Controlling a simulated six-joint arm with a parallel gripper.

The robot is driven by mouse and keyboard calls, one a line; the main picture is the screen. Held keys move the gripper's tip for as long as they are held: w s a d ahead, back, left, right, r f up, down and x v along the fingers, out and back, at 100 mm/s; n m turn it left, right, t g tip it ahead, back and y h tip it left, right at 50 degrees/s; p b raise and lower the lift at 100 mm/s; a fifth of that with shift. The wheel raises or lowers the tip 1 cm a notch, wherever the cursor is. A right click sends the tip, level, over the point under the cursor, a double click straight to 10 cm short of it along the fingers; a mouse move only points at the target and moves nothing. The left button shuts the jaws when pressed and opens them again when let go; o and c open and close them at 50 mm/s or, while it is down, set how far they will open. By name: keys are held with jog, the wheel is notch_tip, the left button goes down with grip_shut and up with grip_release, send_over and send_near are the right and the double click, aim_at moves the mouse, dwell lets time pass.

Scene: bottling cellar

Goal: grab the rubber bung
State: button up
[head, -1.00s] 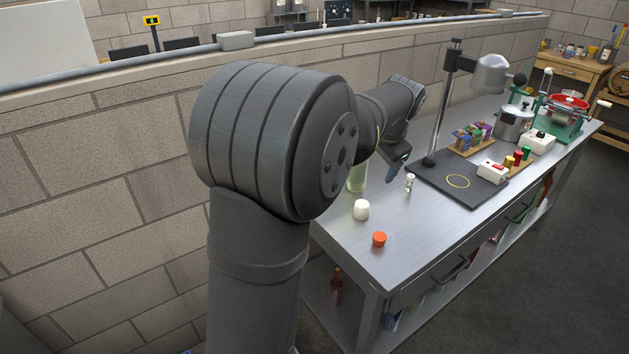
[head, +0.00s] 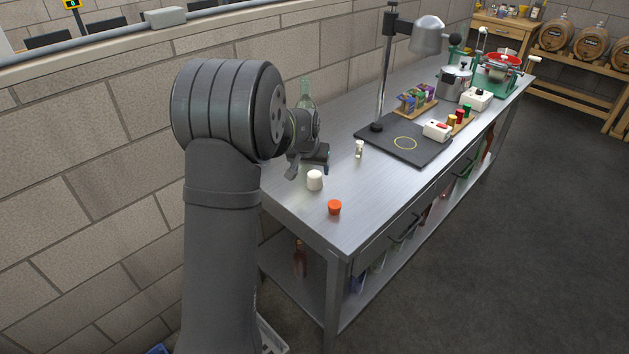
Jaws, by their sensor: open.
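The rubber bung appears to be the small orange-red, slightly tapered plug (head: 334,208), standing on the steel bench (head: 300,205) near its front corner. A white rounded plug-like piece (head: 314,180) stands just behind and left of it. My gripper (head: 308,171) is open, above the near left part of the bench. In the picture it is just above the white piece and up and left of the orange plug, apart from the plug. Its exact height over the bench is hard to tell. Nothing shows between its fingers.
A green glass bottle (head: 305,92) stands behind my gripper. A small vial (head: 359,149) stands to the right. Beyond it are a dark stand base (head: 376,138) with a tall post and a white-red box (head: 437,130). The bench is clear around the orange plug.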

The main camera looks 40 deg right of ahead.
aim_at(314, 175)
jog(key=shift+d+x, duration=0.15)
jog(key=shift+x, duration=1.65)
jog(key=shift+d+x, duration=0.15)
jog(key=shift+x, duration=1.65)
jog(key=shift+s+r, duration=0.1)
jog(key=shift+s, duration=0.05)
jog(key=c, duration=1.1)
jog(key=shift+r, duration=0.1)
